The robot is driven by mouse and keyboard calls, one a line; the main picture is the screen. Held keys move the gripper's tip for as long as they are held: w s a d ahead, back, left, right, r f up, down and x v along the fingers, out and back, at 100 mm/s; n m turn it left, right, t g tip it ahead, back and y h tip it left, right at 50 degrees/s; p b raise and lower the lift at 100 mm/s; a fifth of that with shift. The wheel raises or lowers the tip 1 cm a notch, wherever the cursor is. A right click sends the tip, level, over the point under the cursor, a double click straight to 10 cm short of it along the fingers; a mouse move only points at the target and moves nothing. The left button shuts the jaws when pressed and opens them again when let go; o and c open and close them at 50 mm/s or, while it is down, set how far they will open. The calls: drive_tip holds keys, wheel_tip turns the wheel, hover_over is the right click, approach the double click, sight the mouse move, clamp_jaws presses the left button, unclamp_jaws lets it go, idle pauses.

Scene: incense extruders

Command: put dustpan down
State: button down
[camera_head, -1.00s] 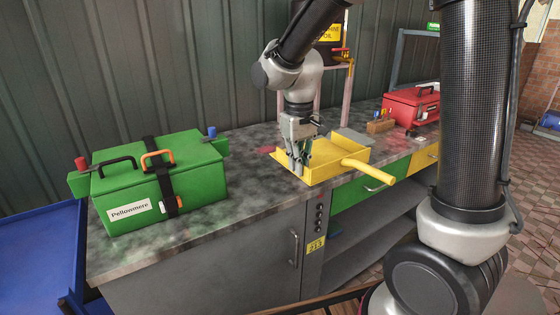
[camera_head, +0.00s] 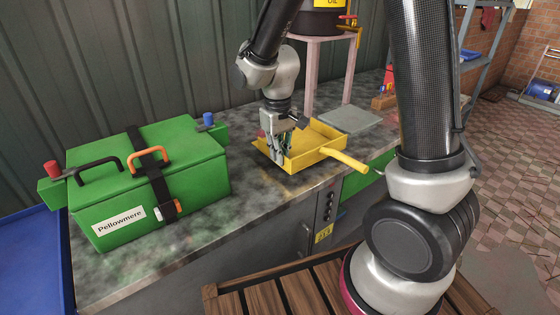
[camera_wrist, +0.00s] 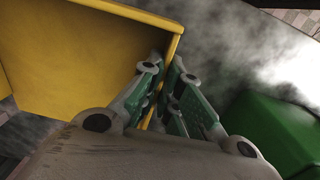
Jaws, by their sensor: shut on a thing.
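The yellow dustpan (camera_head: 308,144) is at the worktop (camera_head: 240,205), right of the green toolbox, with its handle (camera_head: 345,158) pointing right past the front edge. I cannot tell whether its base rests on the top or hangs just above it. My gripper (camera_head: 281,158) points down at the dustpan's left side and is shut on its wall. In the wrist view the green-padded fingers (camera_wrist: 168,100) pinch the rim of the dustpan (camera_wrist: 75,55), which fills the upper left.
A green toolbox (camera_head: 150,185) labelled Pellowmere stands on the left of the worktop. A grey flat plate (camera_head: 348,118) lies behind the dustpan, beside a pink stand (camera_head: 311,80). A slatted wooden surface (camera_head: 290,295) is low in front. Bare worktop lies between toolbox and dustpan.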

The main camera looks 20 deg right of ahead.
drive_tip(key=shift+f, duration=1.45)
drive_tip(key=c, duration=1.6)
unclamp_jaws()
drive_tip(key=shift+f, duration=0.15)
drive_tip(key=shift+c, duration=0.2)
wheel_tip(320, 180, up, 11)
drive_tip(key=shift+a+r, duration=0.1)
drive_tip(key=shift+r, duration=0.1)
drive_tip(key=shift+s+r, duration=0.1)
drive_tip(key=shift+r, duration=0.5)
drive_tip(key=s+d+r+m+t, duration=0.1)
drive_tip(key=s+d+r+t, duration=0.1)
drive_tip(key=s+d+r, duration=0.2)
drive_tip(key=s+d+r+m+t, duration=0.2)
drive_tip(key=s+d+r, duration=0.3)
drive_tip(key=s+d, duration=0.6)
drive_tip(key=s, duration=0.4)
drive_tip(key=shift+r+m, duration=0.15)
drive_tip(key=shift+m, duration=0.15)
